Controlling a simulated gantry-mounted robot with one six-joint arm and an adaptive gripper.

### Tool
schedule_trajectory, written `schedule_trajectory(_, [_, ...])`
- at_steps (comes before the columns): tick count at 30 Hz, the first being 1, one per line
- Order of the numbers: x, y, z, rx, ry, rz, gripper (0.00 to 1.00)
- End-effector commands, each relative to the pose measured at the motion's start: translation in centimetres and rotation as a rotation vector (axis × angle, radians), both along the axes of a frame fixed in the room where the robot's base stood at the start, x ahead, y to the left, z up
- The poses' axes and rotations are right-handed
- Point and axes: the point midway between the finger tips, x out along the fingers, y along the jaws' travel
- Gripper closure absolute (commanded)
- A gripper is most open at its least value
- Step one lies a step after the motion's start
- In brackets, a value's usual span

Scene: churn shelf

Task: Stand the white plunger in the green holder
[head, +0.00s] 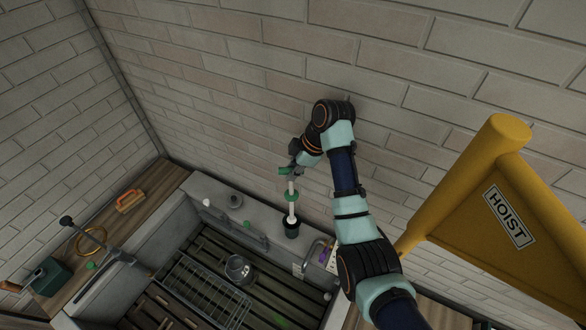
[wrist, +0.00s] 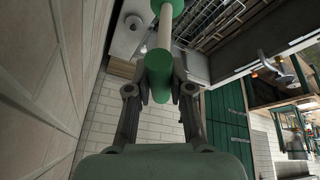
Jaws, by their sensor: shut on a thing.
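The white plunger (head: 291,208) hangs nearly upright, with a green collar partway down its white rod and a green grip at its top. My gripper (head: 290,170) is shut on that green grip (wrist: 158,72); the white rod (wrist: 165,28) leads away from the jaws in the wrist view. The dark green holder (head: 292,230) stands on the grey ledge near the wall, directly below the plunger. The plunger's lower end meets the holder's mouth in the head view. I cannot tell whether it is inside or just above. The holder cannot be made out in the wrist view.
A tap (head: 311,251) stands right of the holder. Small items, including a grey round piece (head: 235,201), sit on the ledge to the left. The slatted sink holds a metal pot (head: 238,268) and a wire rack (head: 203,292). A yellow hoist (head: 475,205) stands at the right.

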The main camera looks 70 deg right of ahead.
Motion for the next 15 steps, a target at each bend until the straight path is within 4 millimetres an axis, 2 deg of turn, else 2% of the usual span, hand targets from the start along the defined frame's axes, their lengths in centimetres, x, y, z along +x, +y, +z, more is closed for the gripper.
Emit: schedule_trajectory(15, [0.0, 0.0, -3.3, -0.001, 0.000, 0.000, 1.00])
